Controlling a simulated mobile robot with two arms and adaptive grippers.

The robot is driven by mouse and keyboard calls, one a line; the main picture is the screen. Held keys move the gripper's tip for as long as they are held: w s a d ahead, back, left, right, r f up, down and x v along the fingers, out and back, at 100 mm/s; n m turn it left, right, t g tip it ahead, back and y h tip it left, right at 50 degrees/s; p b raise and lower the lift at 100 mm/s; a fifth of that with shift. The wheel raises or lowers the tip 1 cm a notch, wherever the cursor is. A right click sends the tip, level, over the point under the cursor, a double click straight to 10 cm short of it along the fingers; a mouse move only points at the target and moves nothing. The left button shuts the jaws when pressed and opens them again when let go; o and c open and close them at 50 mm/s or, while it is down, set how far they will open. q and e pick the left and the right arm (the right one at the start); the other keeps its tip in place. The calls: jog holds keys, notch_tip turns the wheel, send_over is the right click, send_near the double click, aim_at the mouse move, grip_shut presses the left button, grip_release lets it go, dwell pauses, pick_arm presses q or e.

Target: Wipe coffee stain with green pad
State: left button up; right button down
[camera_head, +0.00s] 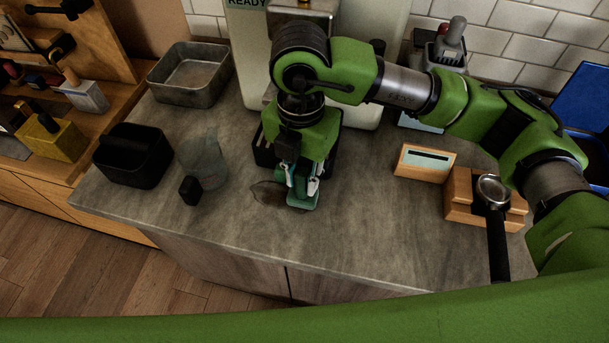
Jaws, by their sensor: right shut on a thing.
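The green pad (303,201) is at the front middle of the grey counter, under my right gripper (303,180). The gripper points down and is shut on the pad. The pad looks low at the counter surface; I cannot tell if it presses on it. A brown coffee stain (268,193) shows on the counter just left of the pad, touching or partly under its left edge. My left gripper is not in view.
A coffee machine (250,50) stands behind my right arm. Left are a black bin (133,158), a clear pitcher (203,160) with a black handle and a metal pan (190,75). Right are a wooden box (424,163) and a portafilter (495,200).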

jog(key=shift+w+a+f+b, duration=0.1)
jog(key=shift+w+a+b, duration=0.2)
jog(key=shift+a, duration=0.65)
jog(key=shift+w+a+b, duration=0.2)
jog(key=shift+a+b, duration=0.05)
jog(key=shift+a, duration=0.65)
jog(key=shift+s+d, duration=0.1)
jog(key=shift+d, duration=0.05)
jog(key=shift+s+d+f, duration=0.15)
jog(key=shift+d, duration=0.45)
jog(key=shift+s+d+b, duration=0.25)
jog(key=shift+d, duration=0.45)
jog(key=shift+s+d+b, duration=0.2)
jog(key=shift+d, duration=0.45)
jog(key=shift+s+d+r+b, duration=0.1)
jog(key=shift+s+d+b, duration=0.1)
jog(key=shift+d, duration=0.5)
jog(key=shift+s+d+r+b, duration=0.15)
jog(key=shift+s+d, duration=0.05)
jog(key=shift+d, duration=0.45)
jog(key=shift+s+d+r+b, duration=0.1)
jog(key=shift+s+d+b, duration=0.1)
jog(key=shift+d, duration=0.5)
jog(key=shift+a, duration=0.1)
jog(key=shift+w+a+f+b, duration=0.1)
jog(key=shift+w+a+b, duration=0.2)
jog(key=shift+a, duration=0.75)
jog(key=shift+w+a+b, duration=0.2)
jog(key=shift+w+a, duration=0.2)
jog(key=shift+a, duration=0.6)
